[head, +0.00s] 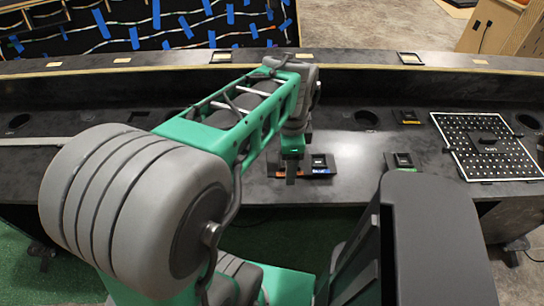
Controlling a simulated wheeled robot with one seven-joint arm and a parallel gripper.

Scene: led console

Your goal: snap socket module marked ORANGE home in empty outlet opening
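My gripper (291,168) points down over the dark console top, in front of the bench middle. Its fingers are small and partly hidden by the arm, so I cannot tell whether they are open or shut. Beside it is a dark module (320,162) with an orange strip along its front edge and a small blue mark; its left part is behind the gripper, and contact is unclear. Two framed openings sit in the raised back ledge, one right (411,58) and one left (220,57).
Round holes (367,118) are set in the console top. A raised ledge with a pale edge (160,68) runs along the back. The left console top is mostly clear.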

